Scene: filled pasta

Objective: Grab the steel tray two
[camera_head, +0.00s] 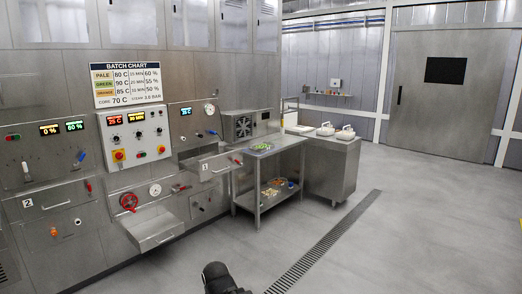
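No loose tray marked two can be made out. A label "2" (27,203) marks a closed steel front with a handle low on the wall panel at the left. An open steel tray-like drawer (156,240) juts from the wall near the red valve wheel. A second steel drawer (212,163) with a label juts out higher, to its right. A black part of my arm rises at the bottom centre. No gripper fingers show, and the wall is well beyond it.
A floor drain (324,243) runs diagonally. The floor at the right is clear up to a closed door (425,105).

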